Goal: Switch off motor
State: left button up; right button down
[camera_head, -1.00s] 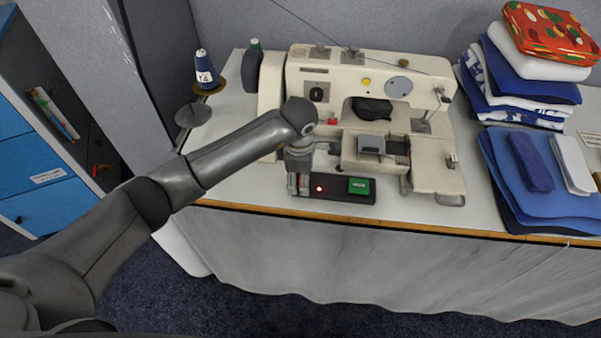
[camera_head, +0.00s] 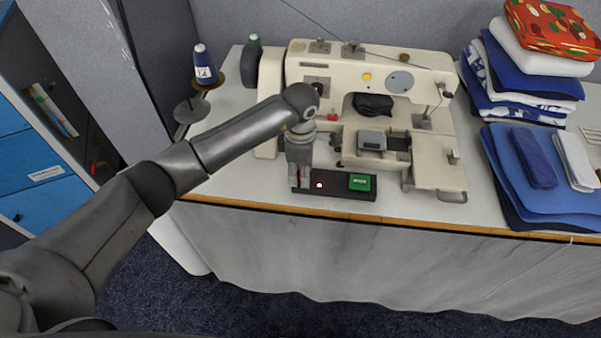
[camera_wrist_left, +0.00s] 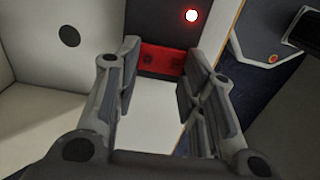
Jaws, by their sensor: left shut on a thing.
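A black switch box (camera_head: 336,191) lies along the front of the table below the sewing machine (camera_head: 340,80). It has a green button (camera_head: 359,183) at its right and a lit red lamp (camera_head: 319,185) left of that. The lamp glows in the left wrist view (camera_wrist_left: 191,15) too. My left gripper (camera_head: 301,184) points down over the left end of the box. In the left wrist view its fingers (camera_wrist_left: 165,85) stand on either side of a red button (camera_wrist_left: 162,57) and are shut on it. In the head view the gripper hides this button. My right gripper is not in view.
A blue thread spool (camera_head: 203,64) stands on a holder at the left. Folded blue cloths (camera_head: 560,190) and a stack of fabric (camera_head: 535,65) lie at the right. The table's front edge (camera_head: 430,222) runs just before the box.

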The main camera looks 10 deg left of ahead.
aim_at(300, 176)
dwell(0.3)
pick_arm(q)
jog(key=o, duration=1)
notch_tip(300, 176, up, 12)
dwell(0.3)
